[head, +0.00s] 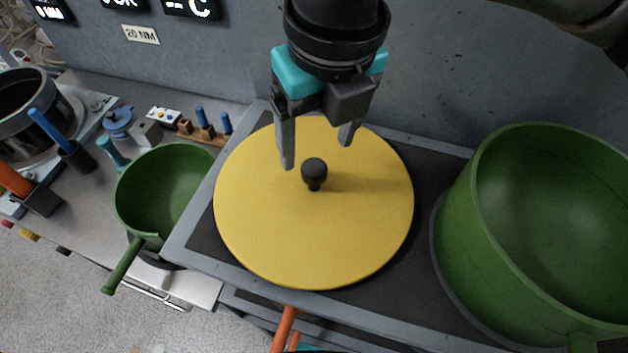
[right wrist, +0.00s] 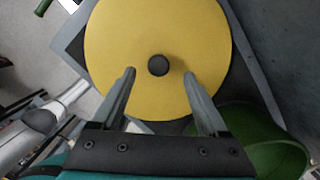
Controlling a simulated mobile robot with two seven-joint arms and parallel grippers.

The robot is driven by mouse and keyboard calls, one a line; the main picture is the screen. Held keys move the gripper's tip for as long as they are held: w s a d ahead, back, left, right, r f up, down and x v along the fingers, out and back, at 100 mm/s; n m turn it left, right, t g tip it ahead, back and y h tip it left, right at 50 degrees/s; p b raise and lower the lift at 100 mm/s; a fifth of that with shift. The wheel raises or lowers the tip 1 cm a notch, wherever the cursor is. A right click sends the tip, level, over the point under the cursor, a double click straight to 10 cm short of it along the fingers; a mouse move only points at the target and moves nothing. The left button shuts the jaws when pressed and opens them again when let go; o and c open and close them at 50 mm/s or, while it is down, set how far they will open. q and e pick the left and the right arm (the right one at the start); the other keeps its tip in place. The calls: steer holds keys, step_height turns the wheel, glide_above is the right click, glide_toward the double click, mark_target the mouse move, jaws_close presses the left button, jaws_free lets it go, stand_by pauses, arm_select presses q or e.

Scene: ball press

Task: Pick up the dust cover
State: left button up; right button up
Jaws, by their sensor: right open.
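The dust cover (head: 260,230) is a round yellow disc with a dark knob (head: 314,173) at its middle. It lies flat on a grey-framed dark surface in the head view. In the right wrist view the dust cover (right wrist: 115,40) fills the upper middle, with its knob (right wrist: 158,65) just beyond the fingertips. My right gripper (head: 318,152) is open above the cover, its fingers pointing down near the knob. In the right wrist view the fingers (right wrist: 160,75) are spread to either side of the knob line and hold nothing. My left gripper is not in view.
A large green pot (head: 470,230) stands close to the right of the cover. A smaller green pan (head: 150,200) with a handle is at the left. Beyond it are a dark metal pot (head: 40,115) and small tools. A grey wall panel (head: 220,60) rises behind.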

mark_target(314, 167)
steer(key=shift+w+a+f+p, duration=0.1)
steer(key=shift+f+p, duration=0.15)
steer(key=shift+f, duration=0.85)
steer(key=shift+w+a+f+p, duration=0.1)
steer(key=shift+f+p, duration=0.15)
steer(key=shift+f, duration=0.8)
jaws_close()
